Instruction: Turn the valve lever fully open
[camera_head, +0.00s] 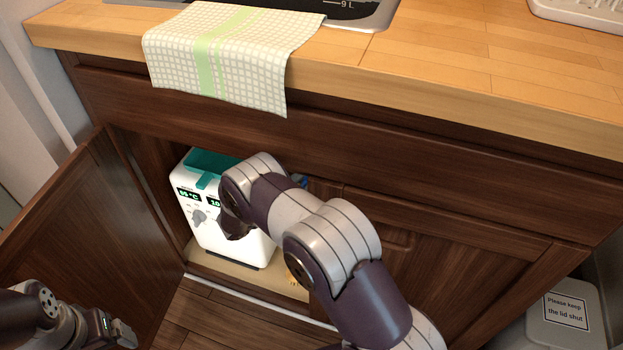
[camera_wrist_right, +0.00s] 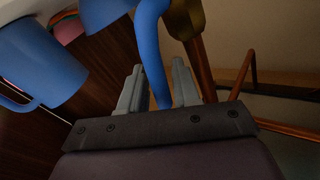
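The blue valve lever (camera_wrist_right: 153,45) runs down between the fingers of my right gripper (camera_wrist_right: 158,75) in the right wrist view.
A white device (camera_head: 222,240) with a teal top and displays stands in the cabinet, left of my right arm. The cabinet door (camera_head: 75,235) is open at left. A blue mug-like container (camera_wrist_right: 40,65) is left of the lever. A checked towel (camera_head: 215,60) hangs over the counter edge.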

